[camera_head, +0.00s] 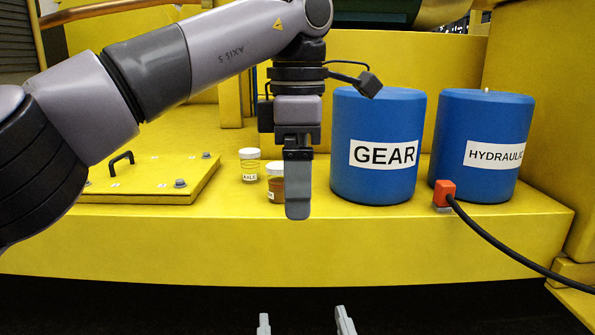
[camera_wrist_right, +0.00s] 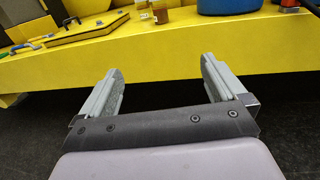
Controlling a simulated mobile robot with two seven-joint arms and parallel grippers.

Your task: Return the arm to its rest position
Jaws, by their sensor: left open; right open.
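My left arm comes in from the left in the head view, and its gripper (camera_head: 298,195) points down over the yellow ledge, in front of the small jars. It is seen edge-on and holds nothing that I can see. My right gripper (camera_head: 304,322) shows only as two fingertips at the bottom edge of the head view, spread apart. In the right wrist view the right gripper (camera_wrist_right: 160,85) is open and empty, in front of and below the yellow ledge (camera_wrist_right: 160,62).
Blue GEAR (camera_head: 380,120) and HYDRAULIC (camera_head: 483,120) drums stand on the ledge. Two small jars (camera_head: 250,166) (camera_head: 276,185) sit left of GEAR, near a handled yellow plate (camera_head: 150,185). An orange connector (camera_head: 444,193) trails a black cable (camera_head: 500,245). Dark space lies below the ledge.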

